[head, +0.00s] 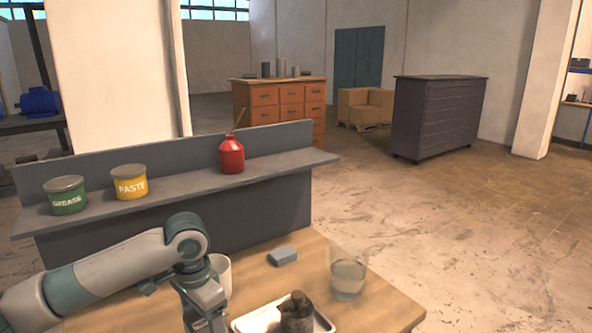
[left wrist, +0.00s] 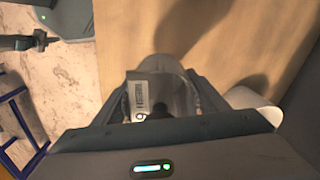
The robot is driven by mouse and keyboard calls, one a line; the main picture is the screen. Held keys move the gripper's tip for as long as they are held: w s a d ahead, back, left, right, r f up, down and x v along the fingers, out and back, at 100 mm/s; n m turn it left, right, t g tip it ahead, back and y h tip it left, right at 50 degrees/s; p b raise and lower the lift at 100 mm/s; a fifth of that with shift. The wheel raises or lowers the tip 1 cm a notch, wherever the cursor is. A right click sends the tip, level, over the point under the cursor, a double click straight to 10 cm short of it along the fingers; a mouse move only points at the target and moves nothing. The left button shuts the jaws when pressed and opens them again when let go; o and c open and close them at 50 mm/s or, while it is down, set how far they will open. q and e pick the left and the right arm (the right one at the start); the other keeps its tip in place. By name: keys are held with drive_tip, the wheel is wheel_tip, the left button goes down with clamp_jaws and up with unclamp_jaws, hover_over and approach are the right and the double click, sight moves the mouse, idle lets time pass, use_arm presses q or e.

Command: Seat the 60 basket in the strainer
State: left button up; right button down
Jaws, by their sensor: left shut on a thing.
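In the head view my left gripper (head: 207,318) is low at the front of the table, partly cut off by the frame. I cannot make out the strainer for certain.
A white cup (head: 223,274) stands right behind my left gripper. A white tray (head: 252,322) with dark round parts (head: 297,314), a glass of clear liquid (head: 347,276) and a grey block (head: 283,256) are on the wooden table (head: 385,306). A grey shelf (head: 190,180) with cans borders the back.

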use_arm(q)
drive_tip(key=s+a+n, duration=0.1)
drive_tip(key=s+n, duration=0.7)
drive_tip(key=s, duration=0.5)
drive_tip(key=shift+s+a, duration=0.15)
drive_tip(key=shift+s, duration=0.05)
idle(2.3)
